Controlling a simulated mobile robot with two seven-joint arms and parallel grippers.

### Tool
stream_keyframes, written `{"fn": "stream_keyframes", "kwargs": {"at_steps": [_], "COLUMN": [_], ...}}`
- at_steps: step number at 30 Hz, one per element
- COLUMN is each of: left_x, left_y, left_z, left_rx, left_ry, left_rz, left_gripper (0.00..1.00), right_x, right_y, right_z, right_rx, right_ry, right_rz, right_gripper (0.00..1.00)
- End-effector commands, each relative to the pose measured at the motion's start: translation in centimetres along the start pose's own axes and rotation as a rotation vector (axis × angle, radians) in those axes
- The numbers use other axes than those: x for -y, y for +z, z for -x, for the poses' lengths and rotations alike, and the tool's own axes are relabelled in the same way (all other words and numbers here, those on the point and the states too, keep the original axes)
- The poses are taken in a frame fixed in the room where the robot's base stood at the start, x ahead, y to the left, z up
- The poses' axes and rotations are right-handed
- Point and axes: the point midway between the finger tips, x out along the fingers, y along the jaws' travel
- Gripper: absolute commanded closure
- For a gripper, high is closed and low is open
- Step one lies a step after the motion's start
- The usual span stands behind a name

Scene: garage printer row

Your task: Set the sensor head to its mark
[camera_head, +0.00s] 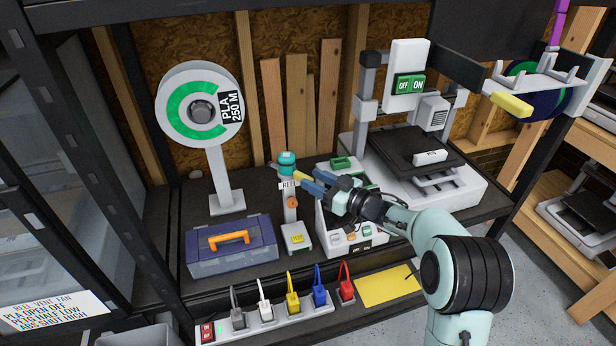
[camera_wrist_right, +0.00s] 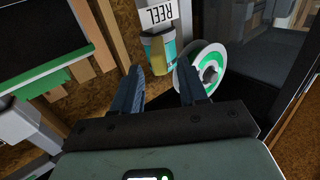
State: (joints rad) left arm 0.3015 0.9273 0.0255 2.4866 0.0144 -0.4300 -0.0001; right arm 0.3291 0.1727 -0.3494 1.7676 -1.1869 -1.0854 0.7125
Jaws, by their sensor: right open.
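The sensor head appears to be the teal cylinder (camera_head: 287,160) on top of a thin grey post (camera_head: 290,205). A white REEL label (camera_head: 288,184) sits just below it. In the right wrist view the teal head (camera_wrist_right: 160,46) is beyond the fingertips, roughly between them, with a yellow part beside it and the REEL label (camera_wrist_right: 156,14) above. My right gripper (camera_head: 306,180) is open, close to the right of the head; its two blue fingers (camera_wrist_right: 160,78) spread with nothing clearly held. I cannot make out contact or the exact mark. My left gripper is not in view.
A green-and-white PLA reel (camera_head: 201,111) stands left of the post. A blue toolbox (camera_head: 231,247) lies below it. A printer (camera_head: 425,155) stands at right behind my arm. A power strip (camera_head: 266,319) with several coloured plugs runs along the front.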

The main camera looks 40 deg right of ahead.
Motion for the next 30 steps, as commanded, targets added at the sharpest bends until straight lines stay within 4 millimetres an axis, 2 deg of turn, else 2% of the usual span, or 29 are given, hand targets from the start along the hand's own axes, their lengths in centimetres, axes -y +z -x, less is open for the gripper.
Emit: {"fn": "stream_keyframes", "kwargs": {"at_steps": [1,6,13,18,30], "left_x": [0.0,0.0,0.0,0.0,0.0], "left_y": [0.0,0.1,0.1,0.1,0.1], "left_z": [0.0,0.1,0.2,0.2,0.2], "left_rx": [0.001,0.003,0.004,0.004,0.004], "left_ry": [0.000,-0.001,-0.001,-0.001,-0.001], "left_rz": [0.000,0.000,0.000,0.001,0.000], "left_gripper": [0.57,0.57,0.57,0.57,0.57], "right_x": [-0.1,-0.1,-0.1,0.0,0.0], "right_y": [-0.1,-0.1,-0.1,0.0,0.0], "right_z": [1.3,5.3,9.1,10.2,10.3], "right_rx": [0.001,0.000,0.000,-0.001,0.000], "right_ry": [0.004,0.005,0.003,0.001,0.001], "right_rz": [0.000,-0.001,0.001,0.000,0.000], "right_gripper": [0.57,0.57,0.57,0.57,0.57]}}
